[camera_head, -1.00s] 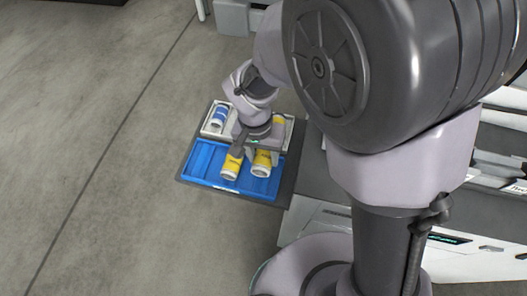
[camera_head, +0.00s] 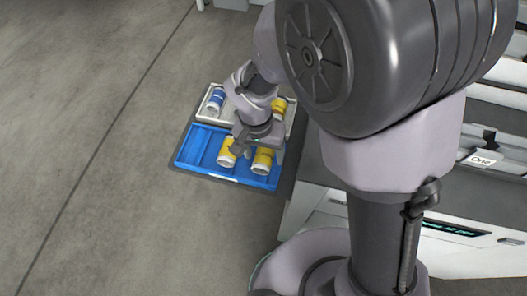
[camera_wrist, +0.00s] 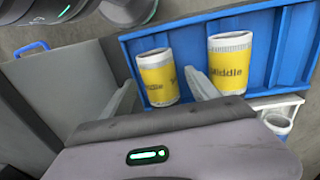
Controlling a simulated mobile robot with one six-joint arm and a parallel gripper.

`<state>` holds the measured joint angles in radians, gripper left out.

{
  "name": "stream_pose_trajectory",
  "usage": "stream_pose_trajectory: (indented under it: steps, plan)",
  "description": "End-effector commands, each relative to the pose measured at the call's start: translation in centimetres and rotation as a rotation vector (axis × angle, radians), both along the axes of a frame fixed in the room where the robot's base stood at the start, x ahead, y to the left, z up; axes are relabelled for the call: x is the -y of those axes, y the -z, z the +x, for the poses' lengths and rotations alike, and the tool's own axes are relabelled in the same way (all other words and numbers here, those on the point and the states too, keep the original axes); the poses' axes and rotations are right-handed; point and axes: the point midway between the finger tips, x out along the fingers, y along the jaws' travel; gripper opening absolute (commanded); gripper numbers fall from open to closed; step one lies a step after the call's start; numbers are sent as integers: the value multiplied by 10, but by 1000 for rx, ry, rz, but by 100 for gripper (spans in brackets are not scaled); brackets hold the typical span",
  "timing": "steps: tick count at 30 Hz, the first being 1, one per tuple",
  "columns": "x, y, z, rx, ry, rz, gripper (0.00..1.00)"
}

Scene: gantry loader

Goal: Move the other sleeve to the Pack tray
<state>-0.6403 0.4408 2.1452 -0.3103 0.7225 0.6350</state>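Two yellow-and-white sleeves stand in the blue tray (camera_head: 205,172): a left one (camera_head: 227,153) and a right one (camera_head: 263,160) in the head view. The wrist view shows them the other way round, with the blue tray (camera_wrist: 192,42) behind. There my gripper (camera_wrist: 160,88) has its fingers apart, one on each side of the left-hand sleeve (camera_wrist: 157,77), with small gaps showing. The other sleeve (camera_wrist: 231,62), marked "Middle", is outside the fingers. My gripper (camera_head: 258,150) partly covers the tray in the head view. Which tray is the Pack tray cannot be read.
A pale tray (camera_head: 231,92) lies behind the blue one, with a blue sleeve (camera_head: 216,99) at its left and a yellow one (camera_head: 279,106) at its right. A grey machine with a panel (camera_head: 450,229) is at the right. The floor at left is clear.

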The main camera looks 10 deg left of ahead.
Motion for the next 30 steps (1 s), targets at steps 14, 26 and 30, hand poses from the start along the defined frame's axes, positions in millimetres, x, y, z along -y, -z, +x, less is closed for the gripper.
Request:
stream_pose_trajectory:
  steps: [14, 26, 30]
  plan:
    - [-6, -65, 1, 4, 0, 4, 69]
    - [-16, -165, 1, 1, 0, 1, 69]
    - [-17, -175, 1, 0, 0, 0, 69]
